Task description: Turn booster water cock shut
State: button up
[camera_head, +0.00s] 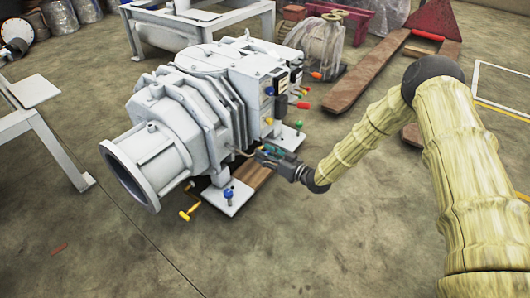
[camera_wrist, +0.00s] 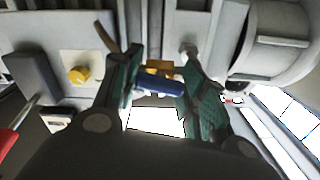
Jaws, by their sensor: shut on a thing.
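The vacuum unit (camera_head: 205,95) is a large light-grey machine on the floor, left of my arm. My gripper (camera_head: 263,153) is at its lower right side, above a wooden block. In the wrist view my gripper (camera_wrist: 160,78) has its two green-padded fingers on either side of a cock with a blue handle (camera_wrist: 160,87) and a brass-yellow body (camera_wrist: 160,68). It is shut on the blue handle, which lies roughly across between the fingers. In the head view my gripper hides this handle. I cannot tell how far the cock is turned.
A yellow knob (camera_wrist: 78,75) is left of the fingers, and a red handle (camera_wrist: 12,135) is at the lower left. Grey housing surrounds the fingers closely. A yellow-handled valve (camera_head: 188,213) sticks out low.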

jog(key=m+p, duration=0.1)
jog(key=m, duration=0.1)
jog(key=m+p, duration=0.1)
jog(key=m, duration=0.1)
jog(key=shift+w+d+r+p, duration=0.15)
jog(key=shift+p, duration=0.15)
jog(key=m+p, duration=0.1)
jog(key=m, duration=0.3)
jog(key=m+p, duration=0.1)
jog(key=m, duration=0.2)
jog(key=shift+d+m, duration=0.1)
jog(key=shift+m, duration=2)
jog(key=o, duration=1)
jog(key=shift+o, duration=0.2)
